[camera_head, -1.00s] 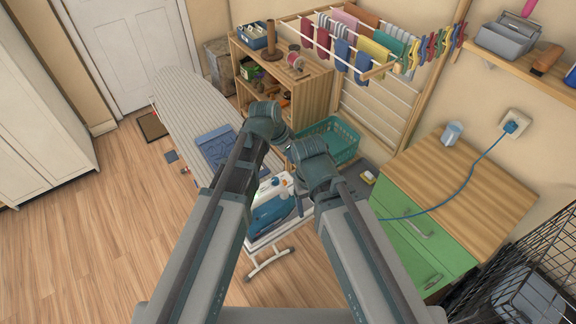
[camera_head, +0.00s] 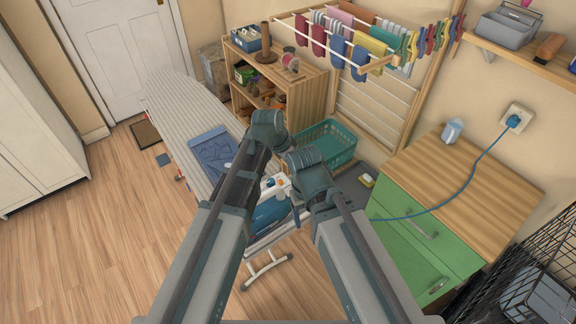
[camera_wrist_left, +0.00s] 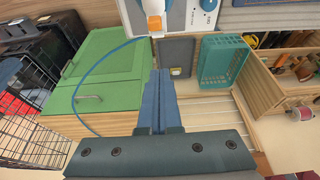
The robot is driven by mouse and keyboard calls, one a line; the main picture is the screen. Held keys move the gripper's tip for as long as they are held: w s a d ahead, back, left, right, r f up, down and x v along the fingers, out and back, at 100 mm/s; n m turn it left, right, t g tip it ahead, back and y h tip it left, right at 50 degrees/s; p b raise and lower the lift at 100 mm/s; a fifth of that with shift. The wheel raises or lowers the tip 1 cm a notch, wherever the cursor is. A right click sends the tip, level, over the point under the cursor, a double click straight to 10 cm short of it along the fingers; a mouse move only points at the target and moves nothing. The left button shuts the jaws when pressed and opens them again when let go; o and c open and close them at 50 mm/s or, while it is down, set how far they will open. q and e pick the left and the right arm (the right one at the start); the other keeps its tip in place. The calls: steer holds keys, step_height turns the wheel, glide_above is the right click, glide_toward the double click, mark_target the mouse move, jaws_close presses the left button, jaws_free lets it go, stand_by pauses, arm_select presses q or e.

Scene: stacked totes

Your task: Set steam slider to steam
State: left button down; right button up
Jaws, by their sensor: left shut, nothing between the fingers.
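A blue and white iron (camera_head: 268,212) sits at the near end of the striped ironing board (camera_head: 178,110), partly hidden behind my arms in the head view. I cannot tell which part is the steam slider. My left gripper (camera_wrist_left: 160,74) is shut and empty, its tips below the orange part in the picture and apart from it.
A folded blue garment (camera_head: 213,150) lies on the board. A teal basket (camera_head: 328,143), a wooden shelf (camera_head: 310,95) and a drying rack (camera_head: 370,110) stand behind. A green cabinet (camera_head: 400,245) with a blue cord (camera_head: 470,168) is at right. Floor at left is clear.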

mark_target(281, 180)
arm_select(q)
steer(key=f, duration=0.1)
steer(key=s+a+f+b, duration=0.1)
steer(key=a+f+b, duration=0.1)
steer(key=shift+s+a+f, duration=0.15)
steer(key=shift+s+f, duration=0.05)
steer(key=shift+s, duration=0.15)
arm_select(e)
step_height(281, 180, down, 3)
steer(key=shift+f, duration=0.2)
arm_select(q)
steer(key=shift+s+a, duration=0.65)
steer(key=shift+a, duration=0.2)
steer(key=shift+w+d, duration=0.15)
steer(key=shift+w, duration=0.05)
